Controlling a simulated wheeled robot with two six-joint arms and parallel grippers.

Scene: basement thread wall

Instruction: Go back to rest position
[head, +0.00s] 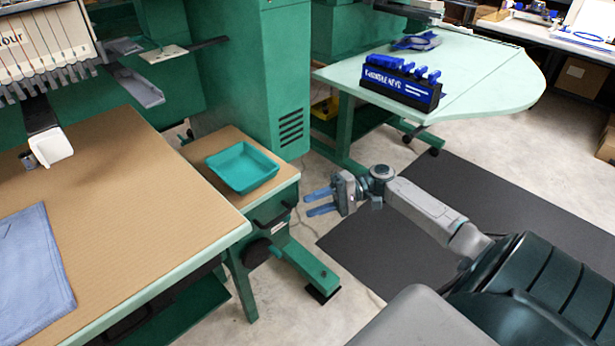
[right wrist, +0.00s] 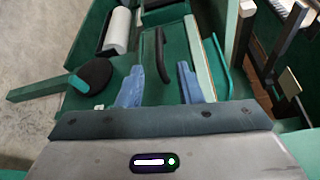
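My right gripper (head: 318,202) is open and empty, with two blue fingers apart. In the head view it points left, in the air just right of the small side table with the teal tray. In the right wrist view its two blue fingers (right wrist: 160,85) are spread with nothing between them, in front of green machine parts and a black handle. My left gripper is not in view.
A teal tray (head: 242,168) sits on the small side table. A folded blue cloth (head: 32,262) lies on the large tan table (head: 130,190). A pale green table (head: 480,80) holds a blue and black rack (head: 400,84). A dark mat (head: 400,250) covers the floor at right.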

